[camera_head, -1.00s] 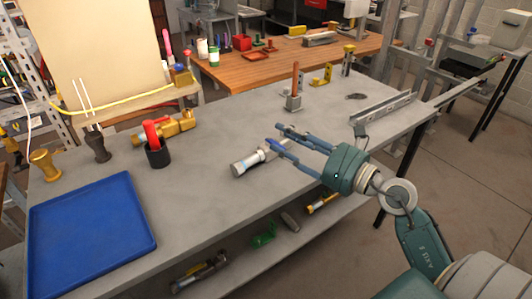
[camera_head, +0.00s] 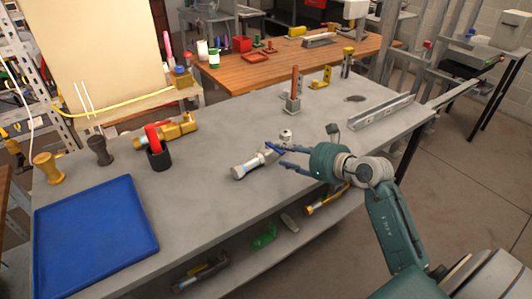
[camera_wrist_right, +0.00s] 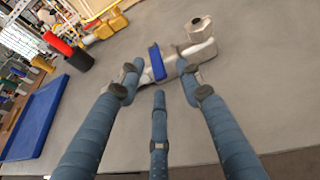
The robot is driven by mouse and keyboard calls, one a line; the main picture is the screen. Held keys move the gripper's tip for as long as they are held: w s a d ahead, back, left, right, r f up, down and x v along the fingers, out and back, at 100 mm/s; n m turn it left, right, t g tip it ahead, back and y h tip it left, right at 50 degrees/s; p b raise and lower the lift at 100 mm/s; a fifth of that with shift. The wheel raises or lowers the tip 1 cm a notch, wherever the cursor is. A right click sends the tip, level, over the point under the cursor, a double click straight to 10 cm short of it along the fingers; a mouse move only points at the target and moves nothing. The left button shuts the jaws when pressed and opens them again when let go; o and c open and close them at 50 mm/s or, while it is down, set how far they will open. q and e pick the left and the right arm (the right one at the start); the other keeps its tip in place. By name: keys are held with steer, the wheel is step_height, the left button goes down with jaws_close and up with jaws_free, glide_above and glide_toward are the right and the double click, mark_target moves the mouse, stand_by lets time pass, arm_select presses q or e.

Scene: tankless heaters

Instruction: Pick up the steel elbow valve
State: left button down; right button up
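The steel elbow valve (camera_head: 248,166) lies on the grey workbench in the head view, a silver body with a blue handle. In the right wrist view the valve (camera_wrist_right: 199,48) lies across the top of the fingers, its nut end pointing up and its blue handle (camera_wrist_right: 157,62) between the two outer fingertips. My right gripper (camera_head: 277,157) is open, its fingers spread at the valve's handle end. In the wrist view the gripper (camera_wrist_right: 158,75) is empty, and fingers hide part of the valve. I cannot tell whether they touch it. My left gripper is not in view.
A blue tray (camera_head: 95,235) lies at the bench's left. A metal channel (camera_head: 381,111) lies at the right. The grey bench (camera_head: 210,215) is clear around the valve's near side.

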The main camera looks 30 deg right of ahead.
steer(key=shift+x, duration=1.2)
steer(key=shift+s, duration=0.1)
jaws_close()
steer(key=shift+r, duration=0.1)
